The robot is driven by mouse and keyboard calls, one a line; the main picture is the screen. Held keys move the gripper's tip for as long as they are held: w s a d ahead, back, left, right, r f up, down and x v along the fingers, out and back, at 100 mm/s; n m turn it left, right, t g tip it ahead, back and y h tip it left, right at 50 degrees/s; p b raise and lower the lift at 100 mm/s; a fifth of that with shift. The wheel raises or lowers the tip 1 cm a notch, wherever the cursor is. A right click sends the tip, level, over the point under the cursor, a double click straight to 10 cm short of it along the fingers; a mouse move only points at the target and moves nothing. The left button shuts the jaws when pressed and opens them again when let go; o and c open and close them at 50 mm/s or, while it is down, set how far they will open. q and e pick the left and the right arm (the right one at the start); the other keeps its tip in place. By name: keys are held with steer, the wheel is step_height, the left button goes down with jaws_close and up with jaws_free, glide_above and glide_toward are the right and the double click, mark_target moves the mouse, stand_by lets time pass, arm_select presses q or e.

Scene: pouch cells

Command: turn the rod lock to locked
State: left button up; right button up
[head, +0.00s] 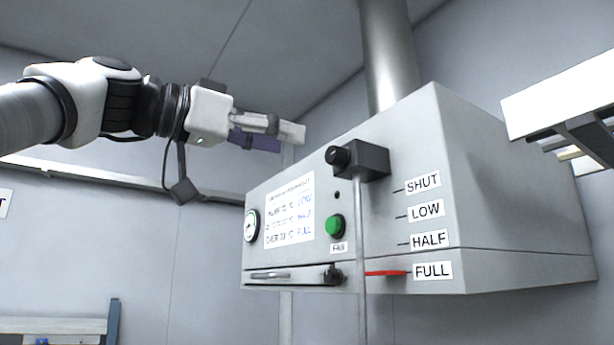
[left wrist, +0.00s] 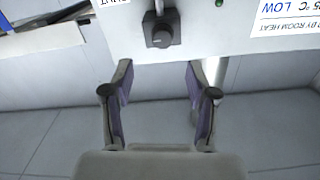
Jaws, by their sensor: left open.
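The rod lock is a black block (head: 372,161) with a round black knob (head: 339,156), on the front of a grey hood box (head: 480,190). A thin vertical rod (head: 361,240) runs down from the block. My left gripper (head: 284,133) is open and empty, in the air to the upper left of the knob. In the left wrist view, the knob (left wrist: 161,37) lies beyond the fingertips (left wrist: 158,75), roughly between them and apart from them. Which lock position the knob marks is too small to tell. My right gripper is not in view.
A red pointer (head: 386,273) on the rod is at the FULL label (head: 433,271); SHUT, LOW and HALF labels sit above. A green button (head: 335,226), gauge (head: 251,225) and printed notice (head: 289,212) are on the box front. A metal duct (head: 390,60) rises behind.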

mark_target(330, 155)
arm_select(q)
steer(key=p+x, duration=0.5)
steer(key=x, duration=0.2)
steer(key=shift+w+d+r+p, duration=0.15)
steer(key=shift+w+r+p, duration=0.05)
steer(key=shift+w+p, duration=0.2)
steer(key=shift+d+f, duration=0.15)
steer(key=shift+s+f, duration=0.1)
steer(key=shift+f, duration=0.05)
jaws_close()
